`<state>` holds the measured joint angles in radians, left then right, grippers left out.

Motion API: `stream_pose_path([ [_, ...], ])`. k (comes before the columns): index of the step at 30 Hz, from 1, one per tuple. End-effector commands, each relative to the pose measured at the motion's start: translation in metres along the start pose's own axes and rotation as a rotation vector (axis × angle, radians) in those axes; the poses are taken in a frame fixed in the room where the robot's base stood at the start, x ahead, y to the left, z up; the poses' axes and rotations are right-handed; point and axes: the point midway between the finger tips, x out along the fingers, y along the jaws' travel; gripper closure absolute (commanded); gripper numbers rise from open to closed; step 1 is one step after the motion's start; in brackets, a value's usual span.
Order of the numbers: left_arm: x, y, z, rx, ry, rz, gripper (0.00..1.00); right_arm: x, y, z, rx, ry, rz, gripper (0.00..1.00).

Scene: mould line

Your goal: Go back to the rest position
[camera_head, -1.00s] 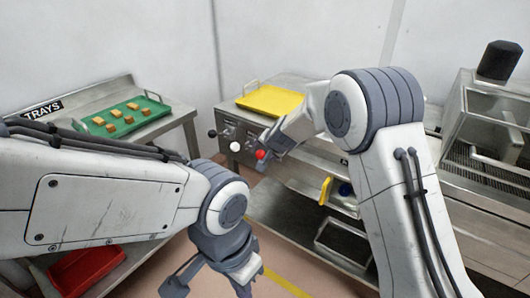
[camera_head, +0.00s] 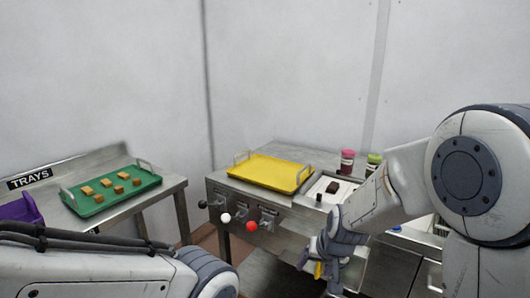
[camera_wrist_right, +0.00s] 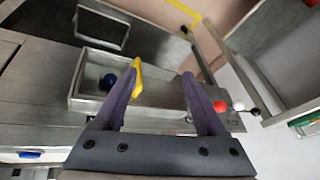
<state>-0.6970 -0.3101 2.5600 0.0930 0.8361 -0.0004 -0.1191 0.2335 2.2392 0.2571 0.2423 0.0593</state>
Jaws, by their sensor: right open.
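My right gripper (camera_head: 325,272) is low in front of the steel bench with the knobs. In the right wrist view its two dark fingers (camera_wrist_right: 160,78) are apart with nothing between them. A yellow handle (camera_wrist_right: 137,78) shows close beside the left finger; I cannot tell whether they touch. Behind the fingers is an open drawer (camera_wrist_right: 92,62) with a dark blue round thing (camera_wrist_right: 108,81) in it. My left arm crosses the lower left of the head view, and its gripper is out of the picture.
The bench front carries white (camera_head: 226,217) and red (camera_head: 251,226) knobs. A yellow tray (camera_head: 270,172) lies on top, with jars (camera_head: 347,162) to its right. A green tray (camera_head: 112,191) with several tan blocks and a purple bin (camera_head: 20,208) are on the left table.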

Motion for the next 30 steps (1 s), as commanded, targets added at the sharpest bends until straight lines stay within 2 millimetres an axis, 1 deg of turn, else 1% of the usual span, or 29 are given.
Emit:
stream_pose_path([
  [1,0.0,0.0,0.0,0.0,0.0,0.0,1.0,-0.008,0.013,0.014,-0.023,-0.02,0.019,0.27],
  [3,0.0,0.0,0.0,0.0,0.0,0.0,1.0,-0.015,0.028,0.032,-0.055,-0.049,0.043,0.27],
  [9,0.0,0.0,0.0,0.0,0.0,0.0,1.0,-0.034,0.062,0.077,-0.131,-0.122,0.094,0.27],
  [14,0.0,0.0,0.0,0.0,0.0,0.0,1.0,-0.048,0.084,0.111,-0.184,-0.177,0.129,0.27],
  [15,-0.004,0.0,0.0,0.0,-0.001,0.0,1.0,-0.054,0.082,0.115,-0.205,-0.188,0.128,0.27],
  [17,-0.011,0.001,-0.001,0.0,0.0,0.0,1.0,-0.064,0.066,0.116,-0.243,-0.199,0.111,0.27],
  [23,-0.028,0.002,-0.002,0.0,0.0,0.0,1.0,-0.094,0.027,0.129,-0.357,-0.246,0.066,0.27],
  [26,-0.038,0.003,-0.002,0.0,0.0,0.0,1.0,-0.113,0.007,0.139,-0.423,-0.272,0.041,0.27],
  [29,-0.049,0.004,-0.003,0.0,0.0,0.0,1.0,-0.135,-0.013,0.152,-0.501,-0.305,0.013,0.27],
  [30,-0.054,0.004,-0.003,0.0,0.0,0.0,1.0,-0.146,-0.021,0.158,-0.536,-0.318,0.0,0.27],
])
